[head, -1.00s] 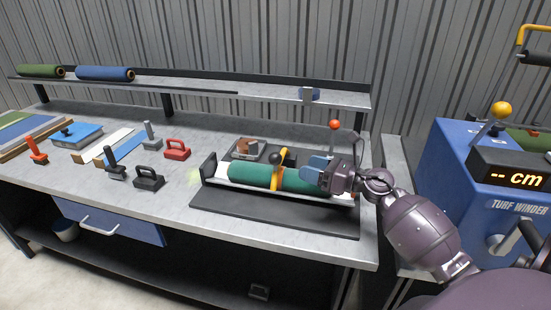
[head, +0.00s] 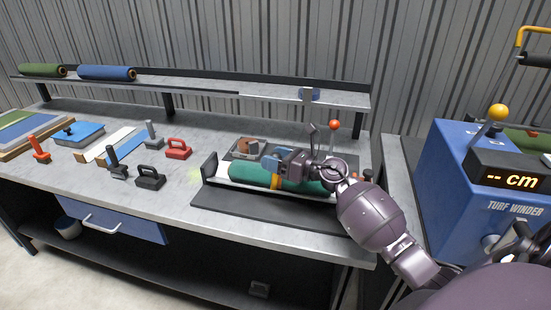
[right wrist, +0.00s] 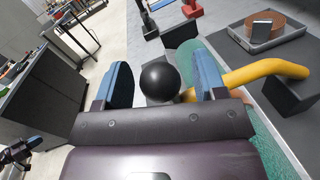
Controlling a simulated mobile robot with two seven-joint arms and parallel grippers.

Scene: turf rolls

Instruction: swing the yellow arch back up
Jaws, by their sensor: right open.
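The yellow arch (head: 275,187) lies over the green turf roll (head: 243,174) in the cradle on the bench. In the right wrist view the arch (right wrist: 265,72) is a bent yellow bar with a black ball knob (right wrist: 160,80) near its end. My right gripper (head: 274,160) is at the arch, its open blue fingers on either side of the knob. In the wrist view the knob sits between the fingers (right wrist: 163,80), with gaps visible. The hand hides the knob in the head view. A small part of what looks like my left gripper (right wrist: 22,148) shows at the wrist view's lower left.
A red-knobbed lever (head: 334,125) stands behind the cradle. A tray with a brown coil (head: 247,148) is just behind the roll. Several handled tools, including a red one (head: 178,149), lie left. The blue turf winder (head: 450,180) is at right.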

